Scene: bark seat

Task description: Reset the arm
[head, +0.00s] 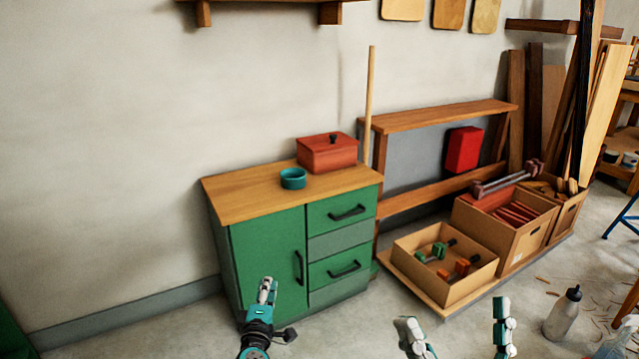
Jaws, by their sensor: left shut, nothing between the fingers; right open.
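My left gripper (267,291) shows at the bottom centre-left of the head view, in front of the green cabinet. Its fingers are together and hold nothing. My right gripper (456,330) is at the bottom edge, right of centre. Its two fingers stand wide apart with nothing between them, and its lower part is cut off by the frame edge. Both grippers point upward in the picture.
A green cabinet (265,262) with a wooden top carries a red box (327,155) and a teal bowl (293,179). Cardboard boxes (503,246) with tools stand on a low board. A bottle (562,314) stands on the floor at right.

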